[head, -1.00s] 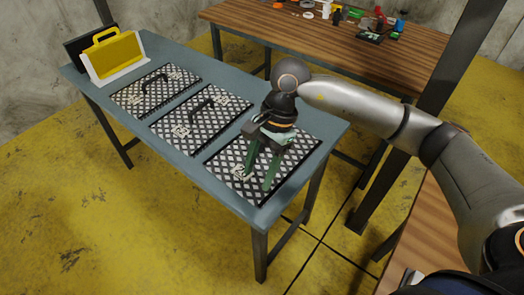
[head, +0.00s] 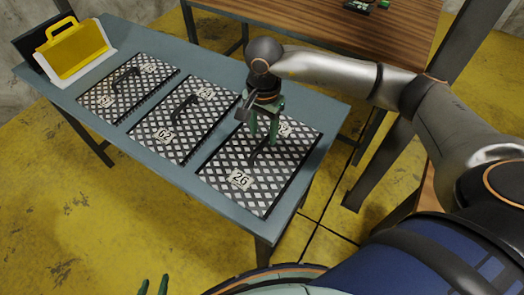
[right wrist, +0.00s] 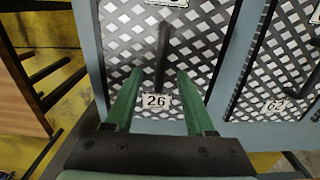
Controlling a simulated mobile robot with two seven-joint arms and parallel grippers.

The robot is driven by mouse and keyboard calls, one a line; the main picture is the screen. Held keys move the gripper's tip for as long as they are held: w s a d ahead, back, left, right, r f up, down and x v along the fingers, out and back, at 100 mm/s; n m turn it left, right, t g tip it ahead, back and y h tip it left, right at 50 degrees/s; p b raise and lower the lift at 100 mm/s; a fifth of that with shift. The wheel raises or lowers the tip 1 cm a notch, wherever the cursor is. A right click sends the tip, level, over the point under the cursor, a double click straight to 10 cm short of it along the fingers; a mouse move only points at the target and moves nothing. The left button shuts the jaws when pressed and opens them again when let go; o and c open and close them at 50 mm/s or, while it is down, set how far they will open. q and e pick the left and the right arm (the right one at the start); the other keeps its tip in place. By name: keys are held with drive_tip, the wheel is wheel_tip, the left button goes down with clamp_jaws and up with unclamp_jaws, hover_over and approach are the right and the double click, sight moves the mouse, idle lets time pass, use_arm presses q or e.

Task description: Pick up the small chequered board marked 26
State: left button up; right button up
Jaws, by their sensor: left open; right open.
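The chequered board marked 26 (head: 226,163) lies flat on the blue-grey table (head: 212,205), the rightmost of three boards. It has a black bar handle and pale labels. My right gripper (head: 263,138) points down over this board, open, its green fingers near the handle. In the right wrist view the handle (right wrist: 163,55) of the board (right wrist: 215,25) appears between the two open fingers (right wrist: 159,76), with the 26 label below it. I cannot tell whether the fingers touch the board. My left gripper (head: 153,287) shows only its green fingertips at the bottom edge, apart and empty.
The board marked 62 (head: 190,135) lies left of it, and another chequered board (head: 122,98) lies further left. A yellow case in a white holder (head: 100,62) stands at the table's far left end. A wooden table (head: 320,30) stands behind. A dark post rises at right.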

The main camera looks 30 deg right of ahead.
sight(262, 143)
drive_tip(key=shift+a+f+p, duration=0.15)
drive_tip(key=shift+f+p, duration=0.2)
drive_tip(key=shift+f, duration=2.35)
clamp_jaws()
drive_tip(key=shift+r, duration=0.1)
